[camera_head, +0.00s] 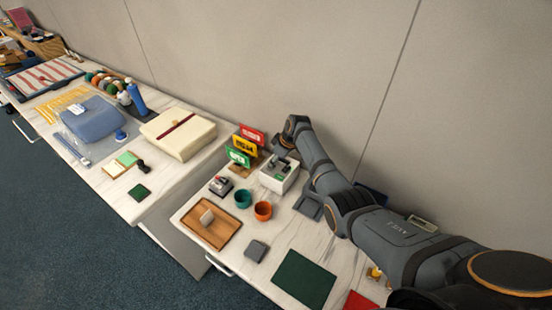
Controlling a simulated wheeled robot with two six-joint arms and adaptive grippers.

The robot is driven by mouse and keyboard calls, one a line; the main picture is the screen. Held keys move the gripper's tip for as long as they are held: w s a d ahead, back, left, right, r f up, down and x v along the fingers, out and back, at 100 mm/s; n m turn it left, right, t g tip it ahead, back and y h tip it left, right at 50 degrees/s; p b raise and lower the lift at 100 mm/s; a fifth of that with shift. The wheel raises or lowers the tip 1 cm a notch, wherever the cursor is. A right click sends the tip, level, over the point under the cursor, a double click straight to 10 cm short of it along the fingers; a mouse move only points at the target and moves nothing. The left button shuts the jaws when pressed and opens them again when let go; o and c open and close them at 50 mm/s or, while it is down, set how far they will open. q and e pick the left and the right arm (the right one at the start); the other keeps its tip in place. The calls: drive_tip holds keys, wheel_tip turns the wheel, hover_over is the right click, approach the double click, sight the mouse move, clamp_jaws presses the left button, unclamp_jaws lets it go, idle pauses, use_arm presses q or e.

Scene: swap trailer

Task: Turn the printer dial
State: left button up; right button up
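A small white box-shaped device with a dark top, which looks like the printer (271,184), stands towards the back of the near table. It has a small green patch on its upper side. My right arm reaches in from the right and bends down behind the printer. My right gripper (281,166) is at the top of the printer and covers part of it. Its fingers are too small and dark to tell open from shut, or whether they touch. I cannot make out the dial. My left gripper is not in view.
Red, yellow and green signs (246,144) stand just left of the printer. A teal cup (243,199), an orange cup (263,211) and a wooden tray (197,234) lie in front. A cream box (175,138) is on the far table. The wall is close behind.

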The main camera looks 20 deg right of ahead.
drive_tip(key=v, duration=1.1)
drive_tip(key=shift+s+r, duration=0.15)
drive_tip(key=shift+r, duration=0.2)
drive_tip(key=shift+d, duration=0.15)
